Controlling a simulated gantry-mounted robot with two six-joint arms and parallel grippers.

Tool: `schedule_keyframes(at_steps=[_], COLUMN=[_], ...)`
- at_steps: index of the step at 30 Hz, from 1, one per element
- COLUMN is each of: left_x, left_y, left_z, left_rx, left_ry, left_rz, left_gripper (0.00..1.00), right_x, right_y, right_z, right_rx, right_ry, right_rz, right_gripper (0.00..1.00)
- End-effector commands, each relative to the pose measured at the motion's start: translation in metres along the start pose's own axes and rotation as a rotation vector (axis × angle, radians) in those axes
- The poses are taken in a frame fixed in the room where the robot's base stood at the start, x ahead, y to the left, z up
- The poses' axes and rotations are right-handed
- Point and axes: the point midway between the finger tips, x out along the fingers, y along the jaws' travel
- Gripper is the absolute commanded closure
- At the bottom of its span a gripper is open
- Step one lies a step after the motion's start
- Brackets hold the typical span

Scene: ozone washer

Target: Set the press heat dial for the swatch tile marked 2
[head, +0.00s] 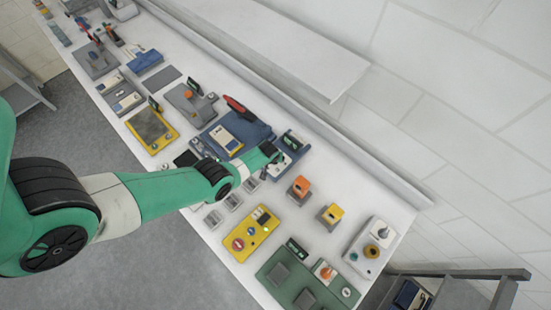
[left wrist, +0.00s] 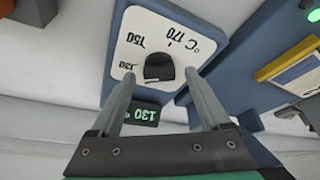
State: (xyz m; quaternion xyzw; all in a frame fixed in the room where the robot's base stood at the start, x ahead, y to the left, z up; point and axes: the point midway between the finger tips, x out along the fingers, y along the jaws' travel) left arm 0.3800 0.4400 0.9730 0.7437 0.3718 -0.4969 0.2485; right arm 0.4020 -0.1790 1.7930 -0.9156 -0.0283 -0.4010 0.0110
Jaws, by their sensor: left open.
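The press heat dial's black knob (left wrist: 159,67) sits on a white plate (left wrist: 140,30) marked 130, 150 and 170 °C, seen upside down in the left wrist view. A dark display (left wrist: 147,114) beside it reads 130 in green. My left gripper (left wrist: 159,76) is open, with one finger on each side of the knob; contact cannot be told. In the head view my left gripper (head: 268,168) is at the blue unit with the white dial plate (head: 290,142). No swatch tile marked 2 can be made out. My right gripper is not in view.
A blue board with a yellow-and-white pad (head: 228,139) lies just left of the dial unit. An orange-topped block (head: 300,187) and a yellow-topped block (head: 332,214) stand to its right. Several small grey pieces (head: 232,202) lie below my arm. A wall shelf (head: 275,40) overhangs behind.

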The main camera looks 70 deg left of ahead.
Motion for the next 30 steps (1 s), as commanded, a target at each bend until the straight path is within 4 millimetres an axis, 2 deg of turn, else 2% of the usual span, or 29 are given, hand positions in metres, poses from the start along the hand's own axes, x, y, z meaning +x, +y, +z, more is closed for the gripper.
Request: schedule_keyframes(at_steps=[3,4,17,30], left_x=[-0.0009,-0.0009,-0.0008,-0.0007], left_y=[0.0002,0.0002,0.0002,-0.0006], left_z=[-0.0004,-0.0003,-0.0001,0.0005], left_rx=[0.000,0.000,0.000,0.067], left_ry=[0.000,0.000,0.000,-0.001], left_rz=[0.000,0.000,0.000,0.029], left_gripper=[0.20,0.24,1.00,1.00], right_x=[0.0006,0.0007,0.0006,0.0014], right_y=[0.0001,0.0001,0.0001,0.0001], right_z=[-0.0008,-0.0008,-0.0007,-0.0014], right_rx=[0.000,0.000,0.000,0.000], right_ry=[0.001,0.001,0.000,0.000], right_rz=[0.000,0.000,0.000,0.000], right_gripper=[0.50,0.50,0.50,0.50])
